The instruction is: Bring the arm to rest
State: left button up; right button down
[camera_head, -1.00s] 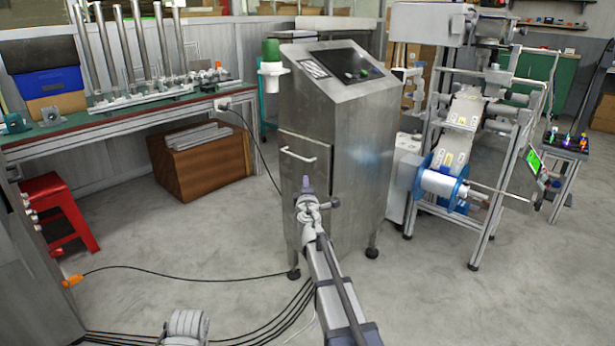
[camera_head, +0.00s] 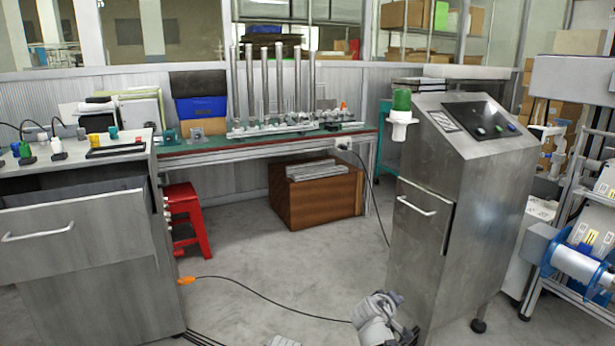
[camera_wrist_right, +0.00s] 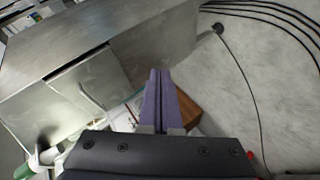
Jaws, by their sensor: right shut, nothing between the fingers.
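My right gripper (camera_wrist_right: 160,75) shows in the right wrist view. Its two purple fingers lie together, with nothing between them. In the head view a grey-white part of one of my arms (camera_head: 380,322) shows at the bottom edge, in front of the steel cabinet; I cannot tell which arm it is, and no fingertips show there. My left gripper is not in view.
The steel control cabinet (camera_head: 437,215) with a green-topped lamp (camera_head: 401,105) stands at right; it also fills the upper left of the wrist view (camera_wrist_right: 100,65). A steel drawer cabinet (camera_head: 90,240) stands at left, a red stool (camera_head: 184,215) behind it. Cables cross the open floor.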

jog(key=s+a+f+g+y, duration=0.3)
jog(key=s+a+f+g, duration=0.2)
jog(key=s+a, duration=0.65)
jog(key=s+a+f+g+y, duration=0.3)
jog(key=s+a+f+g, duration=0.35)
jog(key=s, duration=0.75)
notch_tip(320, 180, up, 40)
jog(key=a+m+t+p, duration=0.1)
jog(key=p, duration=3.8)
jog(key=shift+a+f+t, duration=0.25)
jog(key=shift+t, duration=0.1)
jog(key=shift+w+a, duration=0.1)
